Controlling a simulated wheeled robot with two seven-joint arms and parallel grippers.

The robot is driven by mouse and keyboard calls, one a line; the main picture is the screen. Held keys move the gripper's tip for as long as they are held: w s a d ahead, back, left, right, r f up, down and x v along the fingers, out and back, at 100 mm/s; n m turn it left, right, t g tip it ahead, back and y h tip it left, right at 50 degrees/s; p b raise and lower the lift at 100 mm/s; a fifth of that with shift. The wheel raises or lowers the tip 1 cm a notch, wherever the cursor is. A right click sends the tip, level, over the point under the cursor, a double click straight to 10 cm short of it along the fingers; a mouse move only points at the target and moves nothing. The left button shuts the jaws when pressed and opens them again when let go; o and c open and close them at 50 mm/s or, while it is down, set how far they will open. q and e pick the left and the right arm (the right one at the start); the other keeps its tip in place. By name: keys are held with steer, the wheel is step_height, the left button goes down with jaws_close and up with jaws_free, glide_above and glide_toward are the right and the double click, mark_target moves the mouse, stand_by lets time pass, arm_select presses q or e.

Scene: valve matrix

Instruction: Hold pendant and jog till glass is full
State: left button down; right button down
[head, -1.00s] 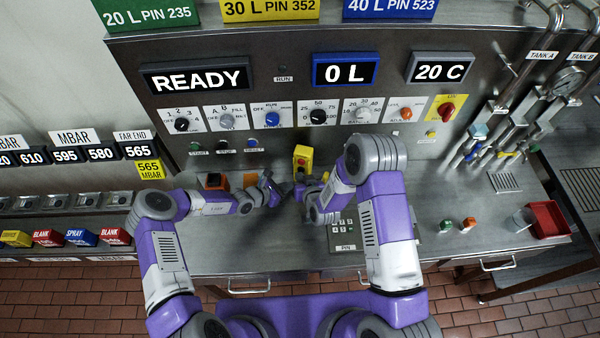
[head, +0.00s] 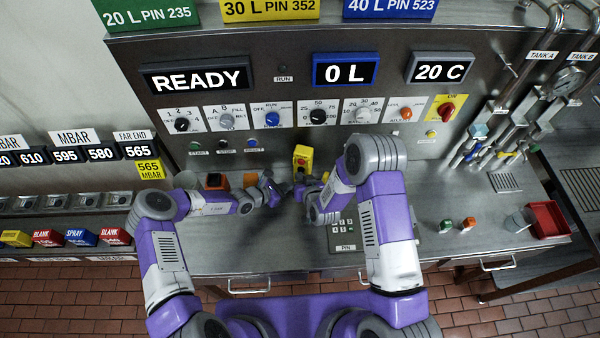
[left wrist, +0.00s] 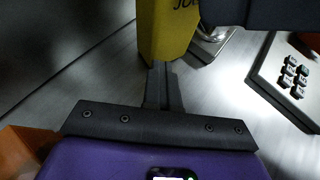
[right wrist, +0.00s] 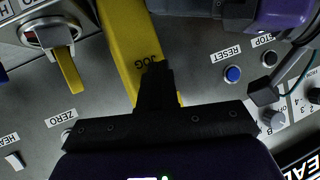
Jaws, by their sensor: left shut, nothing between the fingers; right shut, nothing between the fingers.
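The yellow pendant (head: 302,157) stands upright on the bench in the head view, with a red button on its face. Its lower part shows in the left wrist view (left wrist: 165,28), and its side with a JOG label shows in the right wrist view (right wrist: 128,35). My left gripper (head: 284,188) is shut and empty, its tips (left wrist: 160,68) at the pendant's lower end. My right gripper (head: 313,191) is shut and empty, its tips (right wrist: 154,68) over the JOG label. I cannot tell whether either touches. A small grey cup (head: 517,221), possibly the glass, stands at the right.
The panel display (head: 346,70) reads 0 L, and another (head: 198,78) reads READY. A PIN keypad (head: 343,232) lies right of the grippers. A red bin (head: 548,219) stands beside the cup. Orange boxes (head: 213,181) sit behind my left forearm.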

steer(key=shift+s, duration=0.1)
stand_by(0.7)
steer(key=shift+s+a, duration=0.35)
steer(key=shift+s, duration=0.55)
steer(key=shift+s+a, duration=0.3)
steer(key=shift+s, duration=0.5)
steer(key=shift+s+a, duration=0.25)
steer(key=shift+s, duration=0.5)
steer(key=shift+s+a, duration=0.3)
steer(key=shift+s, duration=0.5)
stand_by(1.1)
steer(key=s, duration=0.1)
steer(key=s+a, duration=0.1)
steer(key=s, duration=0.1)
steer(key=shift+s+a, duration=0.2)
steer(key=shift+s, duration=0.1)
steer(key=shift+w+d, duration=0.1)
steer(key=w+d, duration=0.3)
steer(key=w, duration=0.5)
